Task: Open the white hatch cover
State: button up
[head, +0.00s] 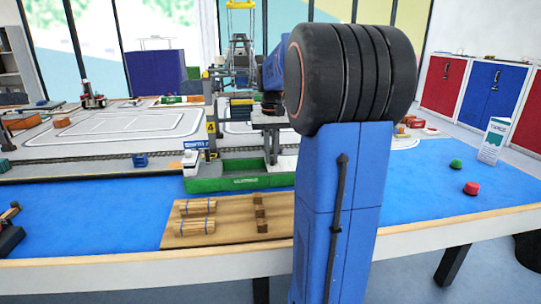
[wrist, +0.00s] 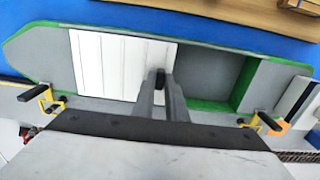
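The white hatch cover (wrist: 105,62) lies on the grey deck of the green-edged ship (wrist: 45,50) in the wrist view. To its right a green-walled hold (wrist: 208,82) is partly uncovered. My gripper (wrist: 161,78) is at the cover's right edge, its two fingers close against a dark upright handle there, one on each side. The finger contact is partly hidden. In the head view the green ship (head: 236,183) lies beside the blue water area, with my gripper (head: 272,148) over its right part. My arm hides the ship's right end, and the cover cannot be made out there.
Yellow crane parts (wrist: 48,98) stand along the ship's near side in the wrist view. A crane (head: 212,115) rises by the quay in the head view. A wooden board (head: 240,215) with stick bundles lies in front. Red and green buoys (head: 471,188) sit at right.

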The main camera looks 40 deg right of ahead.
jog(key=o, duration=0.3)
jog(key=shift+r, duration=0.15)
notch_tip(320, 180, up, 17)
jog(key=shift+r, duration=0.1)
dwell(0.4)
dwell(0.6)
